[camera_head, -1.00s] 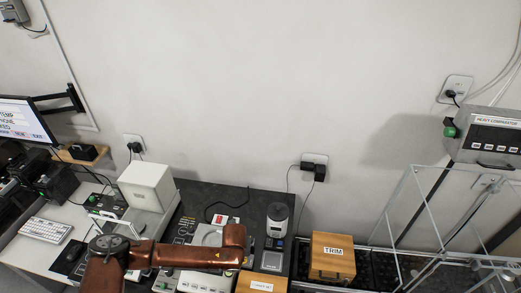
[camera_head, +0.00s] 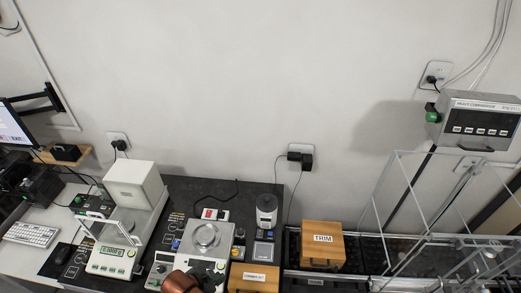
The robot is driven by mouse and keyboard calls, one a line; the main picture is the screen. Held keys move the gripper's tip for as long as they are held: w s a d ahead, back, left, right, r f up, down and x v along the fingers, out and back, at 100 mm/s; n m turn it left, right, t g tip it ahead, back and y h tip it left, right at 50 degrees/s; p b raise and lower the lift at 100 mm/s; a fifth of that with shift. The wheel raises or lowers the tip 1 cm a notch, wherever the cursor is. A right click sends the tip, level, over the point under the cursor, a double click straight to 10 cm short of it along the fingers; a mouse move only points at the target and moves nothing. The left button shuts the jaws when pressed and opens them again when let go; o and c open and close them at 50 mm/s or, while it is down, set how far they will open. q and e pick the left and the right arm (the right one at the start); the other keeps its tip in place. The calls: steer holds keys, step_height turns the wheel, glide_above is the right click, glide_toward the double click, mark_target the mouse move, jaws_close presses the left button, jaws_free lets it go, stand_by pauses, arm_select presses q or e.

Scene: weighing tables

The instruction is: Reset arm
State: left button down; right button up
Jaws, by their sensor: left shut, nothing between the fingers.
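My left arm shows only as a copper-brown piece at the bottom edge. My left gripper (camera_head: 207,278) is a small dark shape beside it, in front of the balance with a round pan (camera_head: 207,238). It is shut and looks empty; much of it is cut off by the frame edge. My right gripper is out of view.
A white balance with a display (camera_head: 112,260) stands left, a grey-white cylindrical device (camera_head: 266,212) right of the pan balance. Wooden boxes, one marked TRIM (camera_head: 322,248) and a smaller one (camera_head: 253,279), stand nearby. A clear-walled enclosure (camera_head: 405,210) and comparator box (camera_head: 478,122) are at right.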

arm_select(q)
steer(key=s+a+f+n+g+y, duration=0.1)
steer(key=s+a+n+y, duration=0.1)
steer(key=s+a+n, duration=0.65)
steer(key=s+a+f+n+y, duration=0.25)
steer(key=s+a, duration=0.35)
steer(key=a, duration=0.6)
steer(key=s+d+f+g+b, duration=0.15)
steer(key=f+b, duration=0.25)
steer(key=f, duration=1.5)
steer(key=s+f+b, duration=0.2)
steer(key=f+b, duration=0.3)
steer(key=f, duration=1.5)
steer(key=s+f+g+b, duration=0.1)
steer(key=s+f+b, duration=0.5)
steer(key=s+f, duration=1.2)
step_height(320, 180, down, 5)
steer(key=shift+s+r+m+h, duration=0.1)
steer(key=shift+s+m+h, duration=0.2)
steer(key=shift+s+h, duration=0.05)
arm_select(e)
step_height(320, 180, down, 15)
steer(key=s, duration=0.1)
arm_select(q)
steer(key=shift+g, duration=0.25)
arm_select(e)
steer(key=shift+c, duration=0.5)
